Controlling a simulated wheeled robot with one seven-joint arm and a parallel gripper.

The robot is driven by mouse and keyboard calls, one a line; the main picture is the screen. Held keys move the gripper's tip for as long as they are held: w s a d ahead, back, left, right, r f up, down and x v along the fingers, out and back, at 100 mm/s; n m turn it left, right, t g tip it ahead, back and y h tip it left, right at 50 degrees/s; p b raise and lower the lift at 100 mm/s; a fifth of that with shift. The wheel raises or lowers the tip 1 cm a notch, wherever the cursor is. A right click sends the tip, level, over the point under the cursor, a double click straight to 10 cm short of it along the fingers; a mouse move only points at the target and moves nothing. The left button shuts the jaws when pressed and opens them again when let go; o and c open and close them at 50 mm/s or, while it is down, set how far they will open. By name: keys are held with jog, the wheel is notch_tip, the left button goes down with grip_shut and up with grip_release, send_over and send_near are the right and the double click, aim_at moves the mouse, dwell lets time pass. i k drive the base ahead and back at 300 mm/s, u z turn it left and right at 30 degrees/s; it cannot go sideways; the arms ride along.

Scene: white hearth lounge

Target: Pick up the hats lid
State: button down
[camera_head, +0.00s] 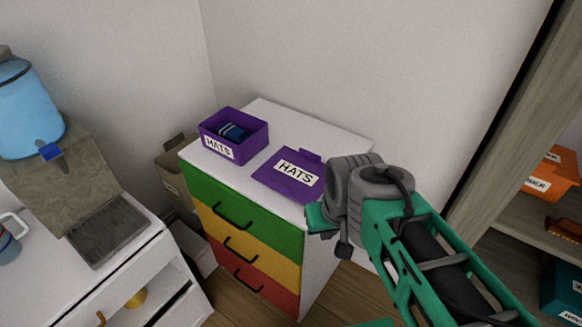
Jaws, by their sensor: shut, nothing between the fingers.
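The hats lid (278,185) is a flat purple panel with a white "HATS" label and a small tab. It lies on the white top of the dresser (317,133), near its front right part. A purple open box (252,137), also labelled "HATS", stands to the left of it with dark blue striped cloth inside. My gripper (318,217) is at the dresser's right front corner, just right of the lid. It is shut with nothing in it. The grey wrist hides part of the dresser's right side, and I cannot tell whether the gripper touches the lid.
The dresser has green, yellow and red drawers (262,278) with black handles. A water dispenser (28,107) and a white cabinet (135,262) stand at the left. Walls close off the back. A wooden shelf (535,215) with orange and teal boxes stands at the right.

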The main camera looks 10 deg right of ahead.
aim_at(299, 176)
jog(key=u, duration=3.35)
jog(key=k, duration=1)
jog(key=z, duration=1.75)
jog(key=i, duration=0.5)
